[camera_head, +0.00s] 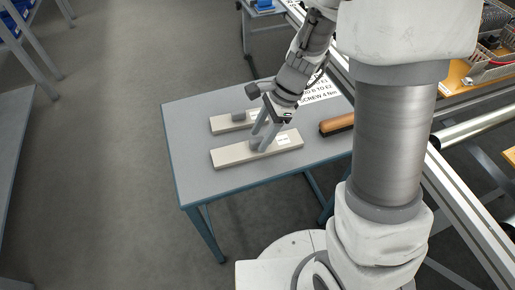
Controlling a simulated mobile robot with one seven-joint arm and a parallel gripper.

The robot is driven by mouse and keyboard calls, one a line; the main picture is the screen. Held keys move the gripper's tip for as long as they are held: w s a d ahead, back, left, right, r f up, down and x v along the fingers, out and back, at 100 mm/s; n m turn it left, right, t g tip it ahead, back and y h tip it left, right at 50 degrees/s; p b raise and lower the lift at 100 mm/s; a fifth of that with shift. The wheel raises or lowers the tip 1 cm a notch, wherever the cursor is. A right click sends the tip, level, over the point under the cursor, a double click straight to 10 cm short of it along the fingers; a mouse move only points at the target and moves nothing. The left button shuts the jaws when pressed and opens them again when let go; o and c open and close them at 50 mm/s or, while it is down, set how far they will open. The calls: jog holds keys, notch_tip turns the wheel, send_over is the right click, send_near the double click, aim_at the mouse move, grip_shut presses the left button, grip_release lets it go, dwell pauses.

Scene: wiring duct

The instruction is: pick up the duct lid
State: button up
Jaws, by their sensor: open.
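Two long pale beige pieces that look like duct lids lie flat and roughly parallel on the grey table (190,120). The nearer lid (228,157) has a grey block on top near its middle (256,144) and a white label towards its right end. The farther lid (220,125) also carries a grey block (238,116). My gripper (260,139) points down over the nearer lid with its fingers open, close to that lid's grey block. I cannot tell whether the fingers touch the block. My wrist hides part of the farther lid's right end.
A brush-like item with an orange-brown side (338,124) lies to the right of the lids. A sheet with printed text (318,92) lies at the table's back right. The table's left side is clear. A metal rail structure (462,200) stands at right.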

jog(key=shift+a+f, duration=0.2)
jog(key=shift+f, duration=0.35)
jog(key=shift+r, duration=0.1)
grip_shut()
jog(key=shift+r, duration=0.1)
